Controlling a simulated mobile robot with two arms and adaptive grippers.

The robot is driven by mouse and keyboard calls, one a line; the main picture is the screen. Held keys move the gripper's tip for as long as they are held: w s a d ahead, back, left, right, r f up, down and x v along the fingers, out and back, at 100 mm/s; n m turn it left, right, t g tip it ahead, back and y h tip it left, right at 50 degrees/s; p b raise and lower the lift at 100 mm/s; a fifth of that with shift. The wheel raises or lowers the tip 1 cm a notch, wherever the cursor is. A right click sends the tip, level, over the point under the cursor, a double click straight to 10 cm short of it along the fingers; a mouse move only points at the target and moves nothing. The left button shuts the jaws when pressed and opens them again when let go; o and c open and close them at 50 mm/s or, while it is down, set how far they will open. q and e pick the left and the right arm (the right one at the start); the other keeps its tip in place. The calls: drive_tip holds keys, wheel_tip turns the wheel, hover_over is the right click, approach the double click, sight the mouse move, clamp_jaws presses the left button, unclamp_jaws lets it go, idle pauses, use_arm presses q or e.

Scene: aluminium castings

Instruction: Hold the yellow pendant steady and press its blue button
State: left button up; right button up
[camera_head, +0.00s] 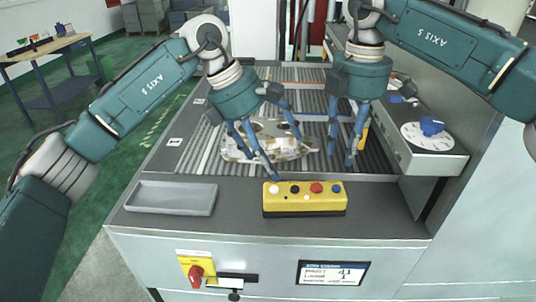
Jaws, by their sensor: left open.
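The yellow pendant (298,205) lies on the front ledge of the grey machine. Its top carries a white button (275,189), a black one (294,189), a red one (316,188) and, at the right end, the blue button (336,188). My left gripper (266,158) is open above and behind the pendant's left half, with one finger reaching down close to its back left edge; contact cannot be told. My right gripper (343,157) points down behind the pendant's right end, apart from the blue button.
A grey tray (172,209) sits left of the pendant. A pale casting (262,143) lies on the ribbed bed behind, partly hidden by my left gripper. A white dial with a blue knob (432,128) stands at right. The ledge right of the pendant is clear.

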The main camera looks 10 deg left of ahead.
sight(284, 186)
use_arm(q)
drive_tip(key=shift+s+a+f+y, duration=0.1)
drive_tip(key=shift+a+f+y, duration=0.2)
drive_tip(key=shift+a+f, duration=0.1)
drive_tip(key=shift+f, duration=0.35)
drive_tip(key=x, duration=1)
drive_tip(key=shift+s, duration=0.1)
drive_tip(key=c, duration=1.6)
drive_tip(key=shift+c, duration=0.3)
use_arm(e)
clamp_jaws()
use_arm(q)
drive_tip(key=shift+f, duration=0.1)
